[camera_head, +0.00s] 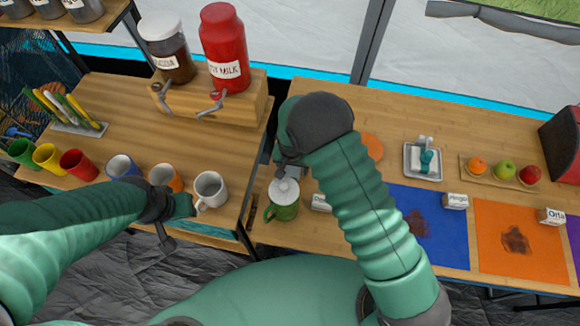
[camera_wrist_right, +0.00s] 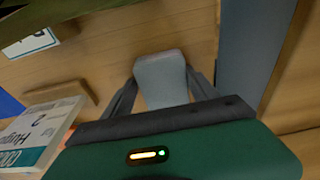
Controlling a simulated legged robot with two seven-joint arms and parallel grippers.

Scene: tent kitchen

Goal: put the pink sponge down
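No pink sponge shows clearly in either view. In the right wrist view, a pale grey block with rounded corners (camera_wrist_right: 161,80) sits between the two dark fingers of my right gripper (camera_wrist_right: 162,88), which appear to press on its sides. Its colour does not read as pink. In the head view my right gripper (camera_head: 287,158) is over the left part of the right-hand table, just behind a green mug (camera_head: 284,208) with a white top; my forearm hides part of it. My left gripper (camera_head: 172,212) is beside the white mug (camera_head: 210,190); its finger opening is unclear.
A tray (camera_head: 408,170) with a teal brush (camera_head: 427,160) stands on the right-hand table (camera_head: 390,115). A blue mat (camera_head: 440,245), an orange mat (camera_head: 495,255) and a fruit board (camera_head: 520,182) lie further right. A dispenser stand (camera_head: 240,107) and several cups occupy the left table.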

